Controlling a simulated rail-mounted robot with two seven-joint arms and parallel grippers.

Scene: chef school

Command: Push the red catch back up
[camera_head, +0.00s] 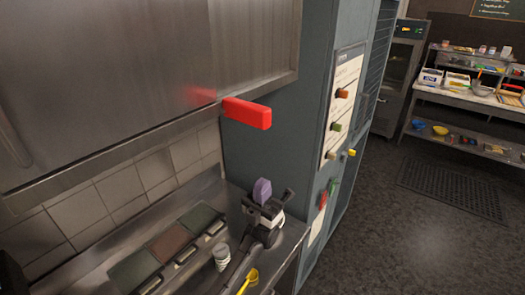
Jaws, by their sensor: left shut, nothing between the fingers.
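The red catch (247,113) is a bright red bar that sticks out at the lower right corner of the steel wall cabinet (110,80). My left gripper (262,190) is below the catch, a little to its right in the picture, over the right end of the steel counter. It points upward and is shut, with a purple piece at its tip. It is clearly apart from the catch. My right gripper is not in view.
A blue-grey tall cabinet (285,150) stands to the right, with a panel (345,75) of coloured knobs. Flat coloured panels (172,243) and a pale ribbed object (222,256) are on the counter. Open floor (400,250) and a stocked shelf (470,96) lie farther right.

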